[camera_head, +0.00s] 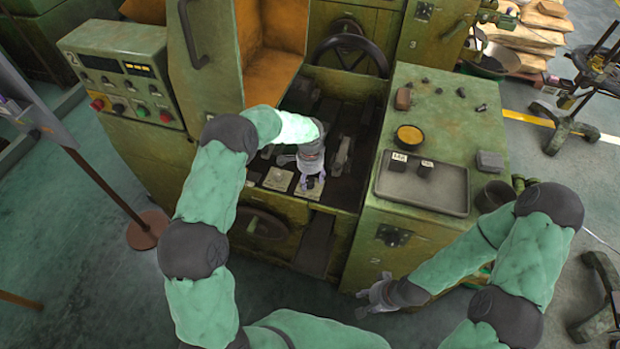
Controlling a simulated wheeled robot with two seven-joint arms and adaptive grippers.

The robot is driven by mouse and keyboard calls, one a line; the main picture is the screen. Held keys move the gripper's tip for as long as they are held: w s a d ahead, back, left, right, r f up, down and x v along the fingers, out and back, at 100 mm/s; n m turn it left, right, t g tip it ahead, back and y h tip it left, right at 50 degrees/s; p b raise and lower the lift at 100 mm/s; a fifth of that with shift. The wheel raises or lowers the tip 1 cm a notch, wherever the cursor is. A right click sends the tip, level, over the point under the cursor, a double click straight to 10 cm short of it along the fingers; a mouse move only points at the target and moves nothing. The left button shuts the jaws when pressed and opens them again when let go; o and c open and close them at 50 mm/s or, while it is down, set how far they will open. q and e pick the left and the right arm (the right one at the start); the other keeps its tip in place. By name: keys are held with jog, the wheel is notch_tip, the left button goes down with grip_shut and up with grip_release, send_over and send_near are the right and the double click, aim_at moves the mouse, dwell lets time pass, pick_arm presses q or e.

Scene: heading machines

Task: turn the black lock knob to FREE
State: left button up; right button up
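My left arm reaches into the open bay of the green machine. Its gripper (312,181) is low over a pale square plate (305,192) at the bay's front ledge. A small dark shape shows at the fingertips; it may be the black lock knob, but the gripper covers most of it. I cannot read any FREE marking or tell the knob's angle. I cannot tell whether the fingers grip it. A second pale plate (278,179) with a small knob sits just left. My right gripper (368,302) is empty, fingers apart, low in front of the cabinet.
A control box (125,75) with buttons stands left of the bay, beside a raised door (205,60). A black handwheel (350,47) is behind. The right cabinet top carries a grey tray (430,196) and a yellow-topped round tin (409,136). A post base (148,230) stands on the floor left.

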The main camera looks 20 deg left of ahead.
aim_at(310, 180)
pick_arm(q)
notch_tip(310, 180, up, 12)
dwell(0.7)
jog(key=shift+s, duration=0.1)
dwell(0.4)
